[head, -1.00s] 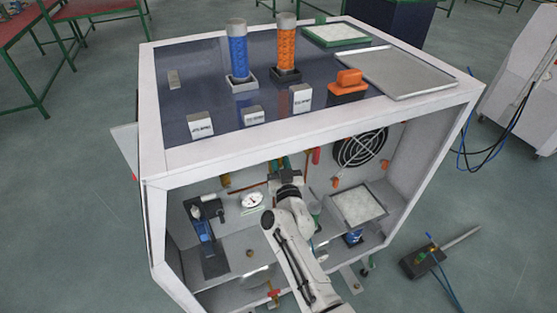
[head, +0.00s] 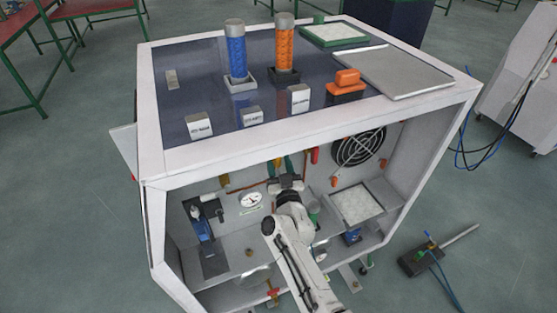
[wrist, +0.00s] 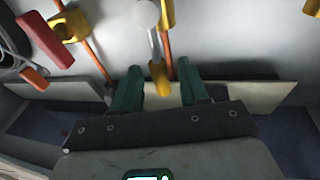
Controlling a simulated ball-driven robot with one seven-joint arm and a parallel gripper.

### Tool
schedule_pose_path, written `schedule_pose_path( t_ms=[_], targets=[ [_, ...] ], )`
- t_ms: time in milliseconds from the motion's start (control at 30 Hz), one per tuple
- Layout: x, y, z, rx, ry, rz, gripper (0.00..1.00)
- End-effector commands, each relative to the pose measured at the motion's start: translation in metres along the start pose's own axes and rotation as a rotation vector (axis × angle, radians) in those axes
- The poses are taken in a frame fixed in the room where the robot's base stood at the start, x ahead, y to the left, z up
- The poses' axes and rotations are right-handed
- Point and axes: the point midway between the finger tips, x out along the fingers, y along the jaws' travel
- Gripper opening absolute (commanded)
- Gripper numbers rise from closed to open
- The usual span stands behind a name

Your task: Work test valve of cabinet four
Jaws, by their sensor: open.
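In the wrist view my gripper (wrist: 158,70) is open, with one green finger on each side of a grey lever with a yellow tip (wrist: 160,80). I cannot tell whether the fingers touch the lever. Yellow valve-like fittings (wrist: 70,24) sit on copper pipes at the back wall, and a red handle (wrist: 45,40) is at upper left. I cannot tell which one is the test valve. In the head view my gripper (head: 286,181) is inside the open white cabinet (head: 160,190), near its back wall; my arm hides part of the pipework.
Inside the cabinet are a round gauge (head: 250,199), a blue device (head: 203,228) on the left, a black fan grille (head: 359,147) and a pale square panel (head: 357,204) on the right. The cabinet's top edge (head: 310,127) overhangs my arm.

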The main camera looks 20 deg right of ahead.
Motion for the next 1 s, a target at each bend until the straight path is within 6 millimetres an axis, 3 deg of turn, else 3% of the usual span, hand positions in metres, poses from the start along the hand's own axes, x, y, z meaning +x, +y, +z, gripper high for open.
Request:
schedule_pose_path(
  t_ms=[300,500,1000],
  targets=[
    [-0.06,-0.001,-0.003,-0.002,-0.003,-0.004,0.44],
    [-0.086,0.001,-0.001,-0.002,-0.001,-0.001,0.44],
    [-0.094,0.001,0.0,0.0,-0.001,0.0,0.44]
  ],
)
